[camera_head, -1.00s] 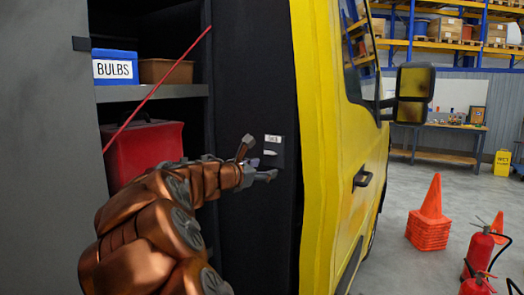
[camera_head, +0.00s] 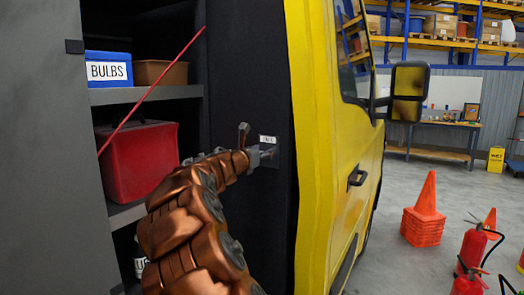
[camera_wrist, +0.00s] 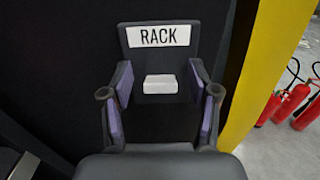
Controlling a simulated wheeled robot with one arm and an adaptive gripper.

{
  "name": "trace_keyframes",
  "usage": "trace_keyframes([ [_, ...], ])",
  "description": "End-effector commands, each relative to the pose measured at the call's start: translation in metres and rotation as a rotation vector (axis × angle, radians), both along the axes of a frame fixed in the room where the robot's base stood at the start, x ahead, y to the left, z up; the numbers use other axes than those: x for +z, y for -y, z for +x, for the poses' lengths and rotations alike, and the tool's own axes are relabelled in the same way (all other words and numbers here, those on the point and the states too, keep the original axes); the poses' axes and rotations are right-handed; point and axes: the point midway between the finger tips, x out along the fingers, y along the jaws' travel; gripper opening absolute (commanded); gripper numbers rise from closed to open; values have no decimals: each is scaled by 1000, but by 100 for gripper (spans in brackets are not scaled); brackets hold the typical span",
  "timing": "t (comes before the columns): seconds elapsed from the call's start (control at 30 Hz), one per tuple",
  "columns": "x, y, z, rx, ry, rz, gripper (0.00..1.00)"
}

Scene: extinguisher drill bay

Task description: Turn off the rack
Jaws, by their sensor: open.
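A dark switch plate with a white RACK label (camera_wrist: 158,36) is fixed to the black side panel of the yellow van. A small white switch lever (camera_wrist: 160,84) sits below the label in the wrist view. My gripper (camera_wrist: 162,80) is open, with one finger on each side of the lever and a gap visible on both sides. In the head view, my gripper (camera_head: 256,144) is at the plate, just below the label (camera_head: 267,140), and its fingers hide the lever. Whether the fingertips touch the plate cannot be told.
Left of the panel is an open shelf compartment with a blue BULBS box (camera_head: 108,70), a brown bin (camera_head: 164,73) and a red case (camera_head: 142,160). A thin red rod (camera_head: 150,92) slants across it. Orange cones (camera_head: 425,212) and fire extinguishers (camera_head: 472,250) stand at right.

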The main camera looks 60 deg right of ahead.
Motion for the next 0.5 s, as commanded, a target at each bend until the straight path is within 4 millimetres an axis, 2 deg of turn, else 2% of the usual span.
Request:
trace_keyframes([
  [0.37, 0, 5, 0, -1, 0, 0, 60],
  [0.5, 0, 5, 0, -1, 0, 0, 47],
])
